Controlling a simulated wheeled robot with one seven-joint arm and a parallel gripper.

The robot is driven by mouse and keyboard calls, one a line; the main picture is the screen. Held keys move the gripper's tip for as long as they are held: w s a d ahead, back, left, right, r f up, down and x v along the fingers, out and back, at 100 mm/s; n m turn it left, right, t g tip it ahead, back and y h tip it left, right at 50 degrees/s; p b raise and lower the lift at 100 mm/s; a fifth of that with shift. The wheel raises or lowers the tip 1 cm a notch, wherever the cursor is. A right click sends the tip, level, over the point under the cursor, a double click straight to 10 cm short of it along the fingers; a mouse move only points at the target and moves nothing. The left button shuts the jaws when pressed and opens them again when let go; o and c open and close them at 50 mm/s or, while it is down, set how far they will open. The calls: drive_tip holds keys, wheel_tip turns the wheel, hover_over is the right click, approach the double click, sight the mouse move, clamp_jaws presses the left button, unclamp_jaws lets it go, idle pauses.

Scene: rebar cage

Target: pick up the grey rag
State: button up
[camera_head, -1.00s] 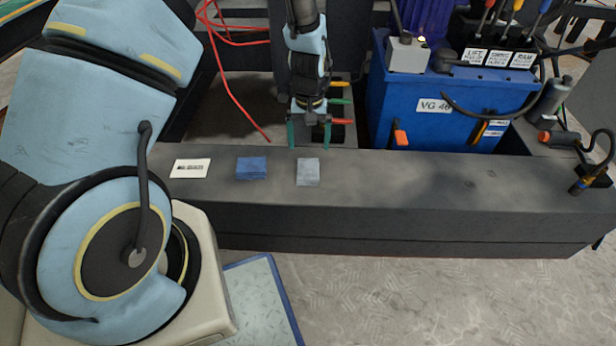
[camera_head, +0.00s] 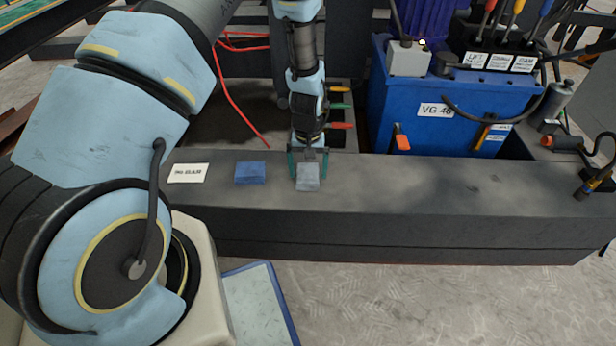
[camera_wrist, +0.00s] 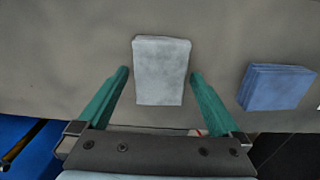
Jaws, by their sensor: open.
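The grey rag (camera_head: 308,181) is a small folded pale grey square lying flat on the dark ledge, right of a blue folded rag. In the wrist view the grey rag (camera_wrist: 161,72) lies between and just beyond my green fingertips. My gripper (camera_head: 308,170) is open and low over the ledge at the rag's far side. In the wrist view my gripper (camera_wrist: 160,78) has one finger on each side of the rag, with a gap on both sides. I cannot tell its exact height above the ledge.
The blue folded rag (camera_head: 251,172) lies close by, with a white label card (camera_head: 188,173) farther left.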

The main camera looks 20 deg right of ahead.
sight(308, 173)
drive_tip(key=c, duration=1.4)
wheel_tip(308, 173, up, 10)
drive_tip(key=shift+r+p, duration=0.1)
drive_tip(key=shift+p, duration=1.05)
